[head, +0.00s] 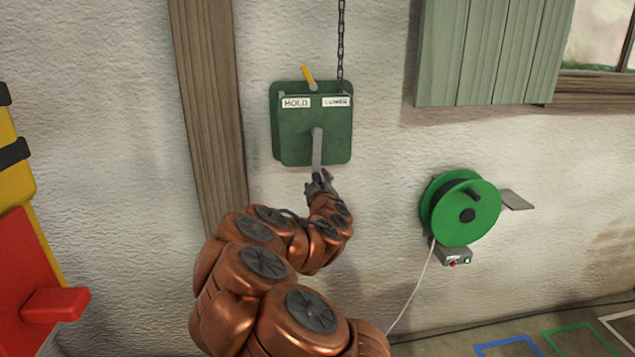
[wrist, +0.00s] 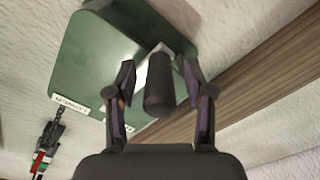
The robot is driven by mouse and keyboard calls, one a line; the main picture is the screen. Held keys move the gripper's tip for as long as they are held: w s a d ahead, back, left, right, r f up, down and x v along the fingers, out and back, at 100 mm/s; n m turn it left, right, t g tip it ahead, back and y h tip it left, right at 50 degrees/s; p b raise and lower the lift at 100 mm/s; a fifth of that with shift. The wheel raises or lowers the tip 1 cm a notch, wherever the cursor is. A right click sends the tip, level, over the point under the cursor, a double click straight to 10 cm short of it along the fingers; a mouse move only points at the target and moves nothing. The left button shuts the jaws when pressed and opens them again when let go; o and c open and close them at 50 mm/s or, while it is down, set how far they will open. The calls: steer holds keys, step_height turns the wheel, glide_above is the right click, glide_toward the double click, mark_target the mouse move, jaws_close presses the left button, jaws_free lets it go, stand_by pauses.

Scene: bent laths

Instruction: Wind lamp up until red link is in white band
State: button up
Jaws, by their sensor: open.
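A green winch box (head: 315,125) is fixed to the wall, with HOLD and LOWER labels along its upper part. A yellow lever (head: 308,75) on top leans left, towards the HOLD side. A grey crank arm (head: 317,150) hangs down its front. A dark chain (head: 341,45) runs up from the box's right side. My gripper (head: 320,183) is at the crank's lower end. In the wrist view, my open gripper (wrist: 159,80) has the black crank handle (wrist: 160,85) between its fingers, with gaps on both sides. The lamp is out of view; I cannot make out the red link in the white band.
In the wrist view, a dark piece with red, white and green marks (wrist: 45,150) is at lower left. A green cable reel (head: 465,210) is on the wall to the right. A wooden post (head: 205,100) stands left of the box. Red and yellow equipment (head: 40,270) is at far left.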

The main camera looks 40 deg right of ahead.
steer(key=shift+w, duration=0.1)
steer(key=shift+c, duration=0.3)
jaws_close()
stand_by(0.4)
